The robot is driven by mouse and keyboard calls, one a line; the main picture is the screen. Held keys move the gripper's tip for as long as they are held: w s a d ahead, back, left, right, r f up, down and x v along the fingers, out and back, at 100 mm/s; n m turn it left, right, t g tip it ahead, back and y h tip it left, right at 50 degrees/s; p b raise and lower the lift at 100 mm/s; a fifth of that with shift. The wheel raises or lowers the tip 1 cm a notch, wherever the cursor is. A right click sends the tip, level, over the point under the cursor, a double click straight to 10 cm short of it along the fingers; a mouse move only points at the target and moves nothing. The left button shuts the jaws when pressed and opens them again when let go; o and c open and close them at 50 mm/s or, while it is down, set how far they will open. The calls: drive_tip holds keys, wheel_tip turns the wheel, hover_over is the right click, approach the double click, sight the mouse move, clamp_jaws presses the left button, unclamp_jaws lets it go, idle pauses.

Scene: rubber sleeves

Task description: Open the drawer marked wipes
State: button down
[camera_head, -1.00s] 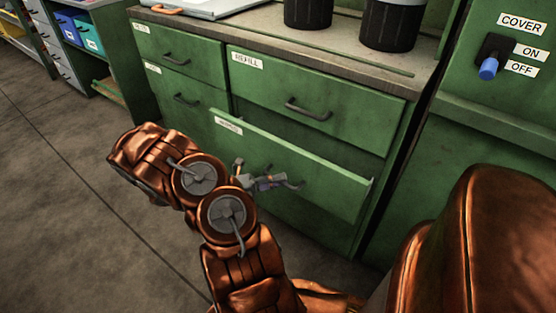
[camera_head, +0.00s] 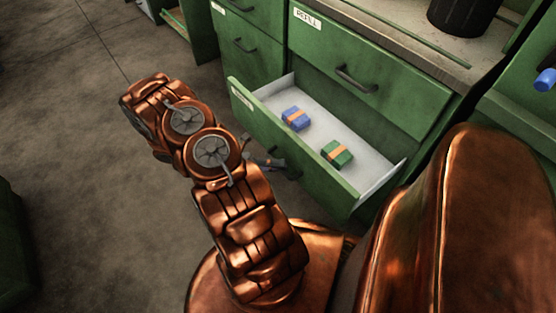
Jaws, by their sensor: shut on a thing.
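The lower right drawer (camera_head: 309,164) of the green cabinet stands well open, and its white inside shows. A white label (camera_head: 241,96) is on the left of its front, too oblique to read. In the drawer lie a blue packet (camera_head: 295,118) and a green packet (camera_head: 336,153), each with an orange band. My gripper (camera_head: 278,164) is at the outer face of the drawer front, partly hidden behind my copper arm. It is shut on the drawer's handle, which is mostly hidden.
The drawer marked REFILL (camera_head: 370,80) above is shut, as are the drawers to its left (camera_head: 247,50). A black container (camera_head: 464,12) stands on the worktop (camera_head: 405,40). Bare floor (camera_head: 80,200) lies to the left.

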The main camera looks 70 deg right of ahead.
drive_tip(key=c, duration=1.2)
unclamp_jaws()
drive_tip(key=shift+v, duration=6.05)
